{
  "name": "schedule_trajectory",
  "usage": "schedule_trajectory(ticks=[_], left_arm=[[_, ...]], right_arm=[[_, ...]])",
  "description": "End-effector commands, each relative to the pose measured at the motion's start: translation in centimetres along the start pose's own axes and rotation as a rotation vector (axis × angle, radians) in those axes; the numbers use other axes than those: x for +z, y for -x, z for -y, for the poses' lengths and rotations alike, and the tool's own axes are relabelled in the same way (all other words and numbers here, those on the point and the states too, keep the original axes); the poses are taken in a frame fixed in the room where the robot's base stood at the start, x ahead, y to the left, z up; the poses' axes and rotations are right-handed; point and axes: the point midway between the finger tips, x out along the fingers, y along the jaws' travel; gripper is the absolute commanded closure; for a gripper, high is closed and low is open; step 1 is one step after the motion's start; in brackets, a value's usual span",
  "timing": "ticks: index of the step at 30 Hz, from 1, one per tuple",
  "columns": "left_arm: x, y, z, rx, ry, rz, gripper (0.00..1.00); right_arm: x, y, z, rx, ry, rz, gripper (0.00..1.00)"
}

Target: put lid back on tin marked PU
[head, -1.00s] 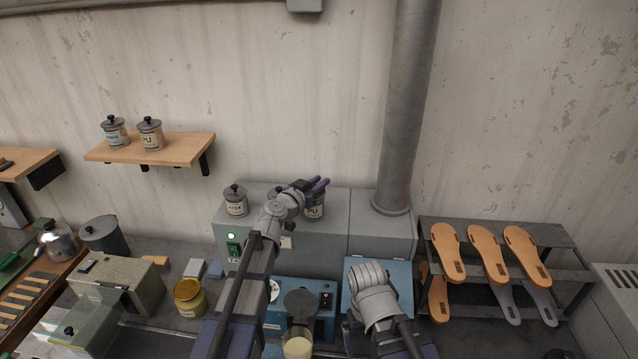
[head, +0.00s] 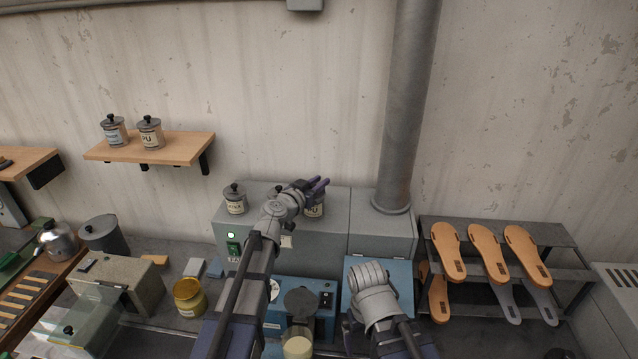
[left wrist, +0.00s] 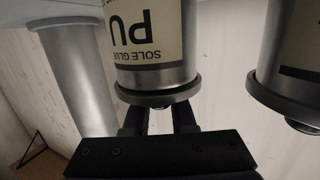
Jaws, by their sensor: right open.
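The tin marked PU (head: 314,210) stands on the grey cabinet, partly behind my left gripper. In the left wrist view the tin (left wrist: 155,73) appears inverted, with its PU label and "SOLE GLUE" showing. A dark grey lid (left wrist: 158,93) sits across its mouth end, its small knob between my left fingers. My left gripper (head: 319,184) is at the top of this tin, its fingers (left wrist: 160,118) on either side of the knob. Whether they press on it I cannot tell. My right gripper (head: 350,335) is open, low in front of the blue panel, mostly hidden by its wrist.
Another lidded tin (head: 235,201) stands left on the cabinet. A further one, mostly hidden by my arm, is close beside the PU tin. The wall shelf (head: 120,153) holds two lidded tins, one also marked PU.

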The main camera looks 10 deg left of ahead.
Motion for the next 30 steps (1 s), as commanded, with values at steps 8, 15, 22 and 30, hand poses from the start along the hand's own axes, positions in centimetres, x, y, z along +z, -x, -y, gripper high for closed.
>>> schedule_trajectory(ticks=[8, 15, 22, 30], left_arm=[[0.0, 0.0, 0.0, 0.0, 0.0, 0.0, 0.48], [0.0, 0.0, 0.0, 0.0, 0.0, 0.0, 0.41], [0.0, 0.0, 0.0, 0.0, 0.0, 0.0, 0.15], [-0.02, 0.0, 0.0, 0.0, 0.0, 0.0, 0.11]], right_arm=[[0.0, 0.0, 0.0, 0.0, 0.0, 0.0, 0.0], [0.0, 0.0, 0.0, 0.0, 0.0, 0.0, 0.0], [0.0, 0.0, 0.0, 0.0, 0.0, 0.0, 0.0], [0.0, 0.02, 0.0, 0.0, 0.0, 0.0, 0.0]])
